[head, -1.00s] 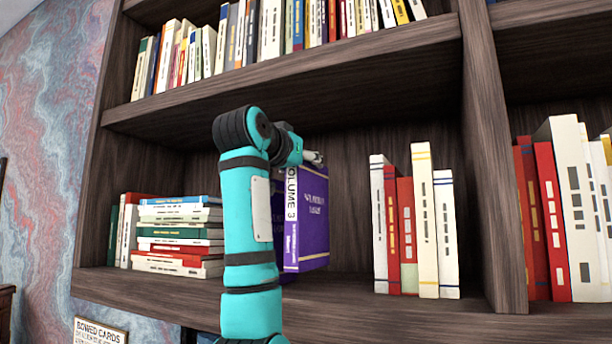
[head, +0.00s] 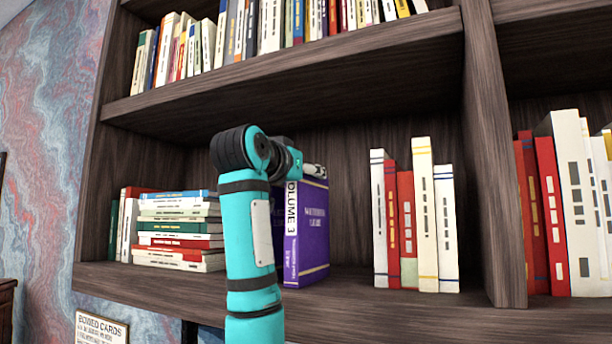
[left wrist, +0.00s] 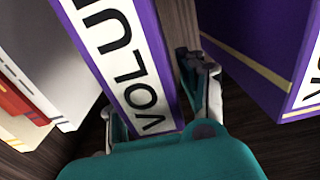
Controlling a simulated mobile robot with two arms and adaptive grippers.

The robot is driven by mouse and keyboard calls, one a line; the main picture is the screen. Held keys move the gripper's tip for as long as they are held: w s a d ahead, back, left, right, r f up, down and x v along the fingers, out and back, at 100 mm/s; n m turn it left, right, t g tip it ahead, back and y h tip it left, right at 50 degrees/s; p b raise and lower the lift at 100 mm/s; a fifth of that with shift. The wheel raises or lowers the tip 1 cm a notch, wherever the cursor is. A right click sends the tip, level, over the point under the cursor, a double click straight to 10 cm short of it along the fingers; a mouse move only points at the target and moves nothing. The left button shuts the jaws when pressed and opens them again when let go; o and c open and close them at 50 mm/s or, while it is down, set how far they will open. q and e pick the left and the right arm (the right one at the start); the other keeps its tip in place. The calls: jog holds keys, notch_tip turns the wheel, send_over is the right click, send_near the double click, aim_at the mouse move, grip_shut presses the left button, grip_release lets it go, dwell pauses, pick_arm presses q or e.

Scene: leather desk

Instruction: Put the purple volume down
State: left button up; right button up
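The purple volume (head: 315,235) stands upright on the middle shelf, its white label reading VOLUME 3 on the spine. Its base appears to meet the shelf board. My left gripper (head: 315,170) is at the top of the volume. In the left wrist view the volume's spine (left wrist: 125,60) runs between the two fingers of my left gripper (left wrist: 155,100). A narrow gap shows beside the right-hand finger; contact at the other finger is unclear. Another purple book (left wrist: 265,45) stands apart at the right there; my arm mostly hides it in the head view. My right gripper is out of view.
A stack of lying books (head: 180,228) is at the left of the shelf (head: 350,308). Upright white and red books (head: 425,215) stand to the right, with a gap between them and the volume. An upper shelf (head: 300,75) of books overhangs my gripper.

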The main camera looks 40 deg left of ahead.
pick_arm(q)
jog(key=shift+o, duration=0.6)
jog(key=shift+s, duration=0.15)
jog(key=b+v, duration=0.5)
jog(key=v, duration=0.6)
jog(key=shift+s, duration=0.35)
jog(key=shift+d+r, duration=0.1)
jog(key=shift+r, duration=0.1)
